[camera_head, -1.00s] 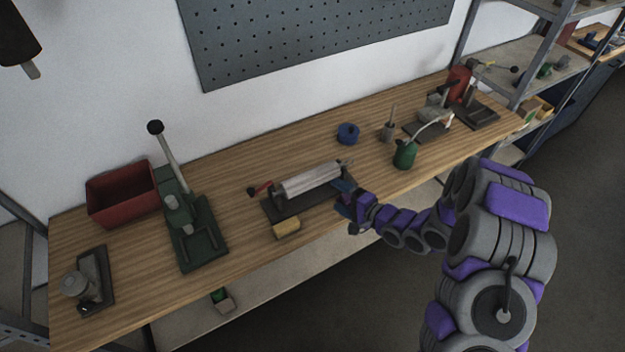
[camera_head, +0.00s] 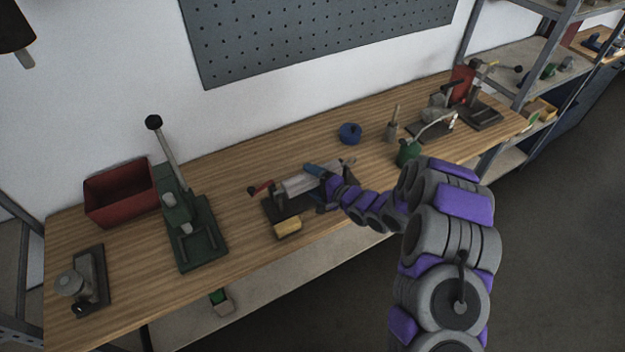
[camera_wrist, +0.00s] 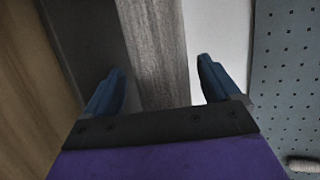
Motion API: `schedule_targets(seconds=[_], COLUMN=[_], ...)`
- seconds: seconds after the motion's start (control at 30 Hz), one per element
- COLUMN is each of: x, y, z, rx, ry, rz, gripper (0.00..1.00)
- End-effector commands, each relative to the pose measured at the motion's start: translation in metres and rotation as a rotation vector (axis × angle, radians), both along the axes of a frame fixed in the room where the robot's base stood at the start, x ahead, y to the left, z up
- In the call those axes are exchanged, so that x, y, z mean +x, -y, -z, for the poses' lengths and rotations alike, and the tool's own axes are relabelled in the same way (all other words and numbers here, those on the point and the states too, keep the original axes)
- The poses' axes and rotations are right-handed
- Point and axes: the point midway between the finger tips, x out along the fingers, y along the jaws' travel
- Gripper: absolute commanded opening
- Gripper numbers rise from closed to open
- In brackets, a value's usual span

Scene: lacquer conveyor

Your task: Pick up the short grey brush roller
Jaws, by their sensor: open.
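The grey brush roller (camera_head: 297,186) lies nearly level in a dark stand on the bench in the head view. In the wrist view the roller (camera_wrist: 152,40) is a grey, streaked strip running away between the two blue fingers. My gripper (camera_head: 316,182) is at the roller's right part, one finger on the far side and one on the near side. In the wrist view my gripper (camera_wrist: 162,75) is open, with a gap to the right of the roller. The roller's right part is hidden by my gripper in the head view.
The dark stand (camera_head: 272,210) has a red handle (camera_head: 260,188) at its left. A yellow block (camera_head: 288,228) lies in front. A blue round part (camera_head: 349,133) and a green can (camera_head: 407,152) stand to the right. A green press (camera_head: 185,225) is left.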

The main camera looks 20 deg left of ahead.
Motion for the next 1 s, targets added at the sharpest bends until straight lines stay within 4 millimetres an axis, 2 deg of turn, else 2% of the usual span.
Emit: schedule_targets(seconds=[0.1,0.37,1.0], x=[0.0035,0.0044,0.0042], y=[-0.0076,-0.0073,-0.0081], z=[0.002,0.0012,0.0028], rx=[0.001,0.003,0.0], ry=[0.003,0.001,0.0], rz=[0.0,0.001,0.0], gripper=[0.89,0.89,0.28])
